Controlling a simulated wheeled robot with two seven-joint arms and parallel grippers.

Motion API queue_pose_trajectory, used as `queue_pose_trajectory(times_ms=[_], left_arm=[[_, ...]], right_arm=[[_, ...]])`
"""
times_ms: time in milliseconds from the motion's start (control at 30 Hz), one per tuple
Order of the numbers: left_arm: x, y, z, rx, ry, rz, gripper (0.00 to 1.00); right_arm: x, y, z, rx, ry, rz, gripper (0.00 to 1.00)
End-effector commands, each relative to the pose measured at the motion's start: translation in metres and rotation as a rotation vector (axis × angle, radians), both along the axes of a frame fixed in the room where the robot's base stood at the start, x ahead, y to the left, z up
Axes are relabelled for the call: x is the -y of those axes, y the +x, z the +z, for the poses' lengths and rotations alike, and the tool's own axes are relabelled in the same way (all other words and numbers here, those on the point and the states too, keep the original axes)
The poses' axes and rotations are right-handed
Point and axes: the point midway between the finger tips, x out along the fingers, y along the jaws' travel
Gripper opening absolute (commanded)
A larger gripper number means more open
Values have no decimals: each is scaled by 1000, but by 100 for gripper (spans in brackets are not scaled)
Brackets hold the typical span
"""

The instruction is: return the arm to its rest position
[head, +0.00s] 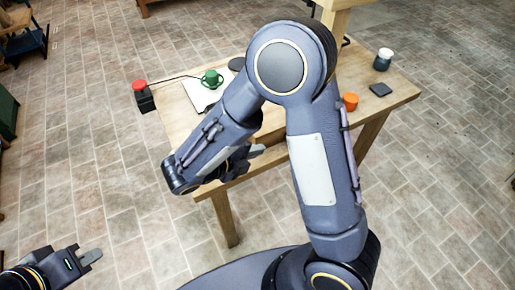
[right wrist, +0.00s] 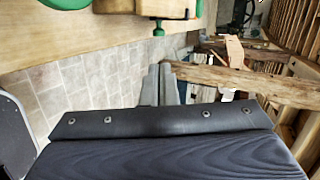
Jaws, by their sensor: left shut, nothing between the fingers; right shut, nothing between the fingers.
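My right arm is raised and bent across the middle of the head view, in front of the wooden table (head: 395,103). My right gripper (head: 258,150) is shut and empty, by the table's near edge and partly hidden behind the forearm. In the right wrist view its fingers (right wrist: 160,85) are together with nothing between them. My left gripper (head: 92,257) is shut and empty, low at the left over the tiled floor, well apart from the table.
Wooden beams (right wrist: 250,80) show in the right wrist view.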

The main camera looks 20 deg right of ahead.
Motion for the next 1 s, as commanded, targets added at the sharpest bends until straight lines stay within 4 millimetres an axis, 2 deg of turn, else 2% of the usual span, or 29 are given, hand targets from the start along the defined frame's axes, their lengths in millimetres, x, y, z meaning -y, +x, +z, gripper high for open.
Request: queue_pose_trajectory(times_ms=[333, 467, 567, 700, 800, 867, 1000], left_arm=[[0, 0, 0, 0, 0, 0, 0], [0, 0, 0, 0, 0, 0, 0], [0, 0, 0, 0, 0, 0, 0], [0, 0, 0, 0, 0, 0, 0], [0, 0, 0, 0, 0, 0, 0], [0, 0, 0, 0, 0, 0, 0], [0, 0, 0, 0, 0, 0, 0]], right_arm=[[2, -1, 1, 9, 10, -14, 0], [20, -13, 7, 105, 113, -161, 0], [43, -37, 13, 267, 271, -421, 0], [63, -79, 18, 563, 512, -920, 0], [65, -106, 21, 777, 649, -1312, 0], [63, -118, 24, 898, 718, -1557, 0], [51, -137, 34, 1153, 830, -2165, 0]])
